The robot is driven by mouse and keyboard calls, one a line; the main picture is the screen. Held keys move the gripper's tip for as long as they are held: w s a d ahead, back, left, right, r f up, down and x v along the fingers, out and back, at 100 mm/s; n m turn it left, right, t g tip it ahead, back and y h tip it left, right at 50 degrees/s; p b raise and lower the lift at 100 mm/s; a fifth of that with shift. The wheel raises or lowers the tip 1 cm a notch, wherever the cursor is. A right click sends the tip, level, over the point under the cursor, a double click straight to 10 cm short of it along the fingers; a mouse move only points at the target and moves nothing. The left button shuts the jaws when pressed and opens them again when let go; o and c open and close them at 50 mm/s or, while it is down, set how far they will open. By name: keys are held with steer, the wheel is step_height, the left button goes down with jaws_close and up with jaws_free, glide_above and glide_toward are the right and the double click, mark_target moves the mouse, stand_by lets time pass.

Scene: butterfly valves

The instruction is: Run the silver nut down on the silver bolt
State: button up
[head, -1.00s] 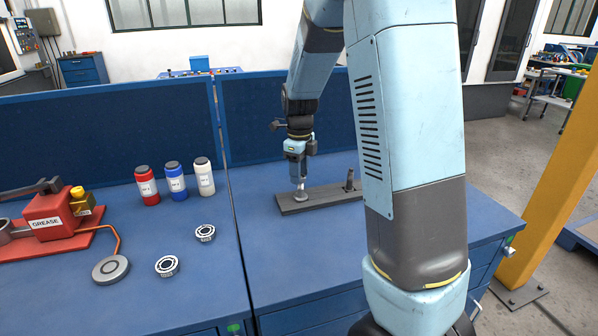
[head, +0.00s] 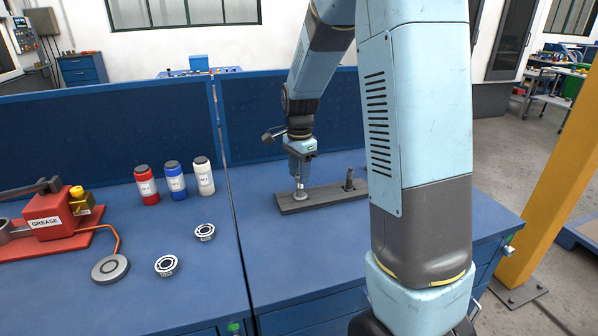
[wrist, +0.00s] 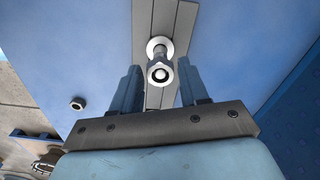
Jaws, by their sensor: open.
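The silver bolt (head: 300,195) stands upright on a dark bar (head: 325,197) on the right-hand bench. The wrist view looks along it: a round silver flange (wrist: 154,43) is at its foot, and a silver nut (wrist: 151,72) appears to sit around its upper end. How far down the nut is threaded cannot be told. My gripper (head: 299,177) points down over the bolt. In the wrist view my gripper (wrist: 160,76) is open, one finger on each side of the nut, with gaps showing.
A dark bolt (head: 349,181) stands on the bar's right part, close to my arm. The left bench holds red, blue and white bottles (head: 174,181), two ring-shaped parts (head: 166,265) and a red grease unit (head: 52,217). A blue panel (head: 250,120) rises behind.

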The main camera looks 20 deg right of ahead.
steer(key=n, duration=0.5)
steer(key=shift+s, duration=0.1)
steer(key=n, duration=0.5)
steer(key=shift+s+n, duration=0.1)
steer(key=shift+n, duration=0.2)
jaws_close()
